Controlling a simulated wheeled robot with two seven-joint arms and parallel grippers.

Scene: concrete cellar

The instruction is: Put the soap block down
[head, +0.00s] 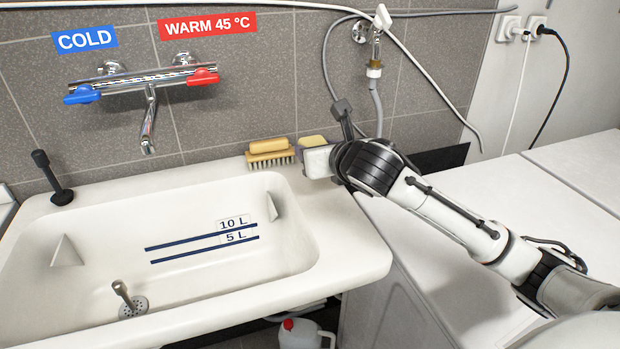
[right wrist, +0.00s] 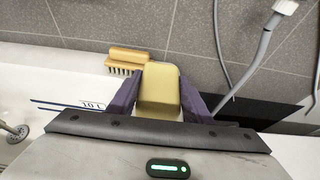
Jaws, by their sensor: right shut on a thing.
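The soap block (right wrist: 159,88) is a pale yellow block held between the purple-grey fingers of my right gripper (right wrist: 158,97) in the right wrist view. In the head view the soap block (head: 313,141) shows only in part, above the white gripper body of my right gripper (head: 312,148). My right gripper is shut on it at the back right corner of the sink, near the tiled wall. I cannot tell whether the soap touches the ledge. My left gripper is in neither view.
A wooden brush (head: 270,152) stands on the sink's back ledge just left of the soap. The white sink (head: 350,262) has an open basin with a drain and a black plug (head: 50,178). A mixer tap (head: 147,95) hangs above. White worktops (head: 440,215) lie to the right.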

